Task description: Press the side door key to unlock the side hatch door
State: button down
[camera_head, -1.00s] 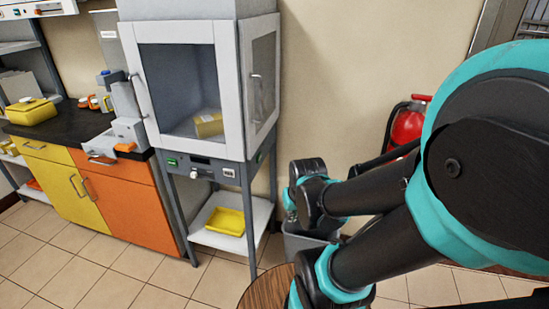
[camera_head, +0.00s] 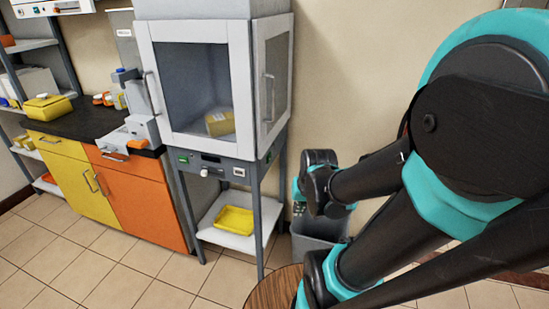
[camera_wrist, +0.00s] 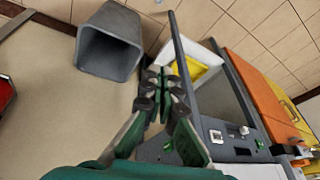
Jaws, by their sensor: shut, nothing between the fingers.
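The glass-fronted cabinet (camera_head: 200,75) stands on a grey frame. Its side hatch door (camera_head: 272,85), with a vertical handle, faces right and looks shut. A small side key (camera_head: 268,157) shows on the grey band below that door; its details are too small to read. In the wrist view a small greenish key (camera_wrist: 168,145) shows on the side band, just below and partly beside my fingers. My gripper (camera_wrist: 164,78) is shut and empty, in front of the cabinet's side and apart from the key. In the head view the fingers cannot be made out behind my arm.
A grey bin (camera_head: 318,240) stands right of the cabinet, under my wrist. A yellow tray (camera_head: 234,220) lies on the cabinet's lower shelf. A counter with orange and yellow doors (camera_head: 145,200) is at left. A round wooden top (camera_head: 275,290) is in front.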

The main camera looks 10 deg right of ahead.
aim_at(269, 158)
jog(key=w+d+r+m+y, duration=0.2)
jog(key=w+m, duration=0.5)
jog(key=w, duration=0.2)
jog(key=w+d+r+m+y, duration=0.2)
jog(key=w+d+m+y, duration=0.1)
jog(key=w+m, duration=0.4)
jog(key=w+d+r+m+y, duration=0.2)
jog(key=w+m, duration=0.5)
jog(key=w, duration=0.4)
jog(key=shift+w+d+m, duration=0.25)
jog(key=shift+d+m, duration=0.05)
jog(key=shift+d, duration=0.4)
jog(key=w+a+f, duration=0.5)
jog(key=a+f, duration=0.2)
jog(key=a, duration=0.2)
jog(key=shift+a, duration=0.4)
jog(key=shift+w, duration=0.1)
